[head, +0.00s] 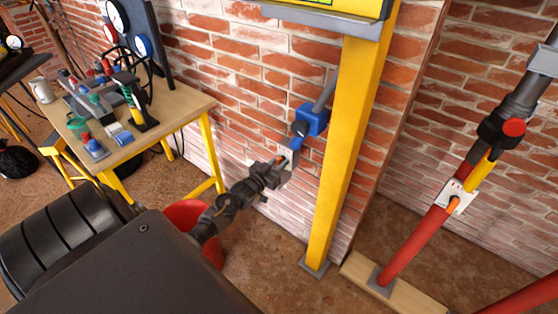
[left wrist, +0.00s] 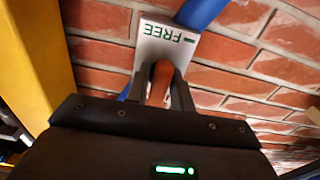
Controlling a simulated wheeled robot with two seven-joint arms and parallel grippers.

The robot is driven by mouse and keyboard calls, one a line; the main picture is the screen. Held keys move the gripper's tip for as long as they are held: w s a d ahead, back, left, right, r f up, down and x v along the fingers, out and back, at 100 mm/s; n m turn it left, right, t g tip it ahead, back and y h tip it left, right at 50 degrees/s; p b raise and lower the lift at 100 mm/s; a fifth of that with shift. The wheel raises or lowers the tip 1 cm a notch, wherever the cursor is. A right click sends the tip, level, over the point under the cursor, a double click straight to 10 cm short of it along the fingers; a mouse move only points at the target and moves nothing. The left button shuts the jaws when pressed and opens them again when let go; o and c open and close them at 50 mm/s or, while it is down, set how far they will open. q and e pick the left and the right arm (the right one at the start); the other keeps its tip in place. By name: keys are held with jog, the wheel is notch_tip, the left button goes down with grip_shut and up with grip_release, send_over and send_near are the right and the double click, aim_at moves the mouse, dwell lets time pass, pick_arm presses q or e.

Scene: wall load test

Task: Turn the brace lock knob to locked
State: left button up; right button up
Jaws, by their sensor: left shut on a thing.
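A light plate (head: 289,153) with a small orange lock knob (head: 283,161) is by the wall beside the yellow post, below a blue fitting (head: 310,118). My left gripper (head: 280,165) is at this plate and shut on the knob. In the left wrist view the plate (left wrist: 150,50) bears the green word FREE and a short green mark. The orange-brown knob (left wrist: 161,80) sits between the two fingers (left wrist: 160,92), which hide part of it. The rest of the plate's lettering is hidden or not in view. My right gripper is not in view.
A yellow post (head: 345,140) stands just right of the gripper. A red prop (head: 415,245) with another plate (head: 457,197) and orange knob leans farther right. A wooden workbench (head: 185,103) with tools is at left. A red bucket (head: 188,212) stands below my left arm.

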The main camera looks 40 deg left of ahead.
pick_arm(q)
jog(key=shift+d, duration=0.1)
jog(key=o, duration=0.8)
jog(key=s, duration=1)
jog(key=shift+s+d, duration=0.1)
jog(key=shift+s, duration=0.3)
